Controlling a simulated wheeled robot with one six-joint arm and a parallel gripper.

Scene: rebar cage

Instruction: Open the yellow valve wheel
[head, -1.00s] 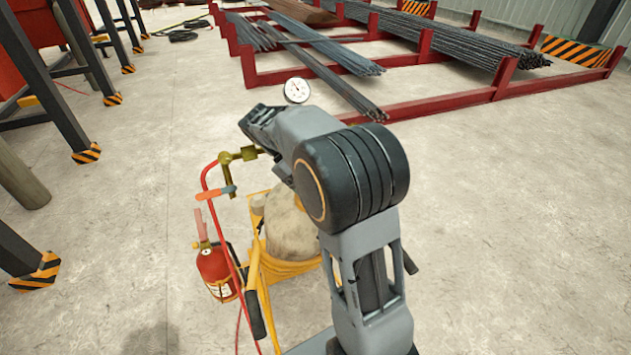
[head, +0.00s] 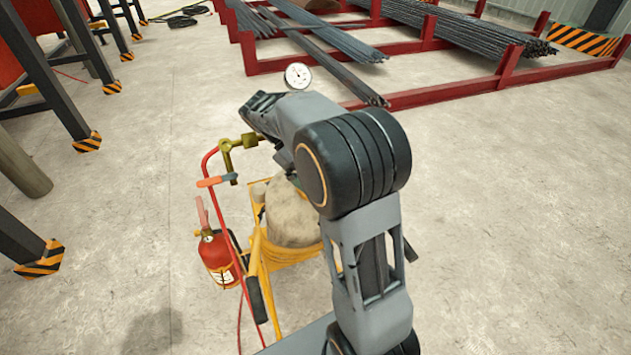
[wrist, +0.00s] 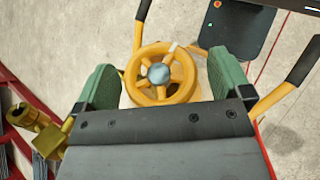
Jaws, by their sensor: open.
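The yellow valve wheel (wrist: 161,74) shows in the wrist view, seen from above, with a grey-blue hub at its middle. My gripper (wrist: 160,84) is open, with one green finger on each side of the wheel. The wheel lies between the fingers in the picture, with a small gap to each; I cannot tell the height between them. In the head view my arm hides the wheel and the fingers. The tank (head: 292,212) stands in a yellow cart (head: 285,255) below my arm.
A brass fitting (head: 238,142) with a pressure gauge (head: 298,76) is beside my wrist. A red hose (head: 208,165) and a fire extinguisher (head: 217,258) are left of the cart. Red racks of steel bars (head: 440,95) stand behind. The floor to the right is clear.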

